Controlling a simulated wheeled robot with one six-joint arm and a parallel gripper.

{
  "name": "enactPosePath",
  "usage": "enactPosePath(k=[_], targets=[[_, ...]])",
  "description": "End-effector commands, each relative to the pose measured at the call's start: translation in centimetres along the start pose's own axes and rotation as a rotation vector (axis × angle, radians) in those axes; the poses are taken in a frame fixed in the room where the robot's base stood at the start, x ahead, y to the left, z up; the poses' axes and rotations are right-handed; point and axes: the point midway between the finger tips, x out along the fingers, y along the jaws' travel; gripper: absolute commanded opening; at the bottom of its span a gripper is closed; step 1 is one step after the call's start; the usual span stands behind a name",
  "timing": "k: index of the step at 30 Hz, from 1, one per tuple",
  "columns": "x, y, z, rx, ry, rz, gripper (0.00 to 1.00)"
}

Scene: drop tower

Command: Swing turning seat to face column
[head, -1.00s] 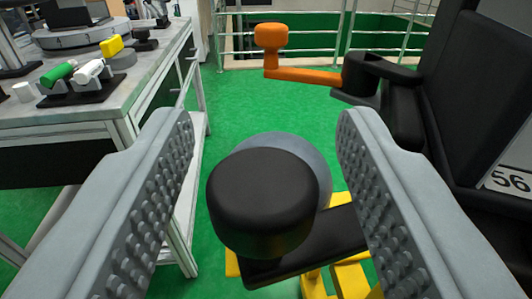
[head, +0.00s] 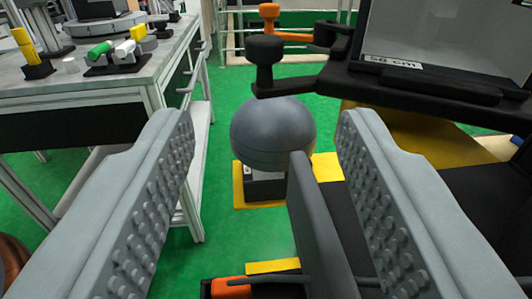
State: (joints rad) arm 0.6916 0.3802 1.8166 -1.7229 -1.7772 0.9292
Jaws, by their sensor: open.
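My gripper (head: 266,122) is open and empty, its two grey studded fingers wide apart. A dark upright slab (head: 312,225) stands low between the fingers, closer to the right one, with a dark flat part (head: 365,225) to its right. These may belong to the turning seat, but I cannot tell for certain. A black knob (head: 266,60) stands on a black arm (head: 300,84) beyond the fingertips, joined to a large black frame with a "56 cm" label (head: 393,62). I cannot clearly make out the column. The right finger hides part of the seat area.
A grey ball (head: 272,130) sits on a black block with a yellow base ahead. An orange knob (head: 269,14) is farther back. A workbench (head: 120,88) with small parts stands at left. An orange piece (head: 230,288) lies low in front. Green floor is free between bench and ball.

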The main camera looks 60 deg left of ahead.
Motion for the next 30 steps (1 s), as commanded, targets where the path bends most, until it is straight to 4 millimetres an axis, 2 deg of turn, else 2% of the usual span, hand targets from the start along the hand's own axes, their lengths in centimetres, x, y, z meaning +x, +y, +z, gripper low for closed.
enactPosePath(k=[3,7,22,26,30], targets=[[-1.3,0.0,0.0,0.0,0.0,0.001,0.48],[-1.9,0.0,0.0,-0.001,0.0,0.0,0.48],[-2.0,0.0,-0.1,-0.001,0.0,0.001,0.51],[-1.2,0.6,-0.9,-0.022,-0.006,0.04,0.51],[1.1,2.4,-3.7,-0.086,-0.023,0.177,0.51]])
